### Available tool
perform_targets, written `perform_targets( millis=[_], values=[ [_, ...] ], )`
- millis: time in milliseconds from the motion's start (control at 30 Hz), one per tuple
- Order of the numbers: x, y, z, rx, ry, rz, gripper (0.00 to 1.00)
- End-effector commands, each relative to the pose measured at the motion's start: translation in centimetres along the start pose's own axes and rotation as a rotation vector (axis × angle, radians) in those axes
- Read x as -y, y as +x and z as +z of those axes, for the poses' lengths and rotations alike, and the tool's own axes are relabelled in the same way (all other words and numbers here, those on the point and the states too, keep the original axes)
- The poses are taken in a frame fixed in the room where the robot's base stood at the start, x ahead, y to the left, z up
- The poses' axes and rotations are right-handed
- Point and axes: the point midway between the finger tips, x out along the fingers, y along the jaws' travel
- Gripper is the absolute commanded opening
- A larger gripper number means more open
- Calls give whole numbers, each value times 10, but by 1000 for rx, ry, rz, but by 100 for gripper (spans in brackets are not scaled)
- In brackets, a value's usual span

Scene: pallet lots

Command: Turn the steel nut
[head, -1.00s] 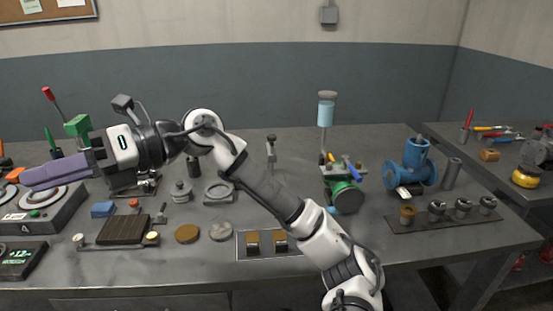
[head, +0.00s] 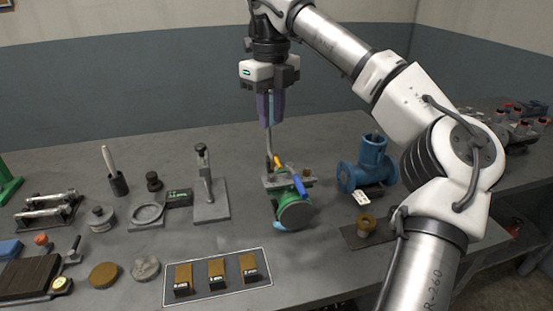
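My gripper (head: 270,122) points down over the middle of the bench, its purple fingers close together. A grey upright rod (head: 269,147) shows just below the fingertips, above a green valve (head: 294,211) with blue and yellow handles. I cannot tell whether the fingers hold anything or are just in front of the rod. I cannot pick out the steel nut for sure. A dark plate (head: 352,238) at the right carries a brass-coloured nut (head: 365,223); my arm covers the rest of that plate.
A blue flanged valve (head: 366,166) stands right of the green one. A grey stand (head: 209,200) is to the left. A framed panel (head: 177,293) with three brown-topped blocks lies in front. Some bare bench lies between the panel and the dark plate.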

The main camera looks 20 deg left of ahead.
Motion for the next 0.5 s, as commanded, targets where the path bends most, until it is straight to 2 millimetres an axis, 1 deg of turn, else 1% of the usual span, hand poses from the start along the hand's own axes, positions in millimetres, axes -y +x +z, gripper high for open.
perform_targets(
  millis=[167,500],
  values=[
    [0,21,0,-1,-3,2,25],
    [-1,92,0,1,-5,4,25]
  ],
)
